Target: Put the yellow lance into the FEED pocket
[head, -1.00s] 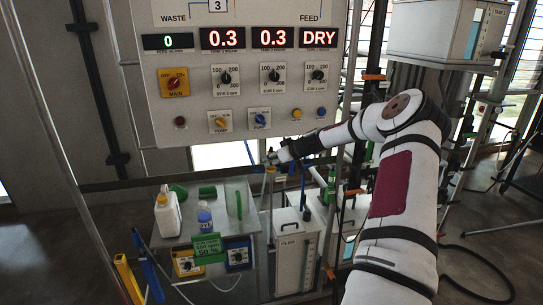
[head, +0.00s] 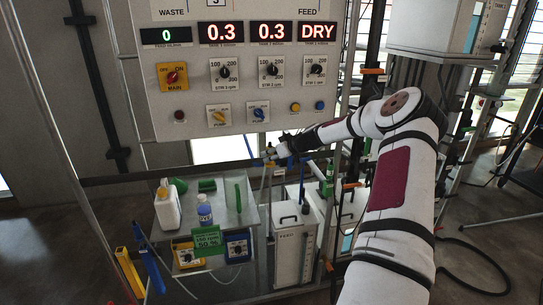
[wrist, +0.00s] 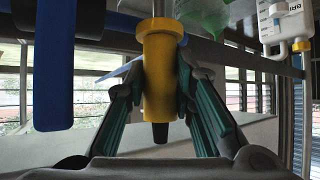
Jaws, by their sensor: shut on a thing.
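My gripper (wrist: 158,92) is shut on the yellow lance (wrist: 158,65), with one dark finger pad on each side of its thick yellow body. A short dark end of the lance sticks out between the fingers. In the head view my gripper (head: 273,152) is held below the control panel, above the gap between the small bench and the white FEED tank (head: 288,262). There the lance is small and partly hidden by the gripper, with a thin shaft hanging down. The tank has a dark round fitting on top. I cannot tell exactly where the FEED pocket is.
The small bench (head: 222,222) carries a white jug (head: 167,207), a blue-labelled bottle (head: 204,212) and green items. The control panel (head: 190,95) reads DRY under FEED. A blue rod (head: 303,185) stands by the tank. A blue bar (wrist: 53,65) shows left in the wrist view.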

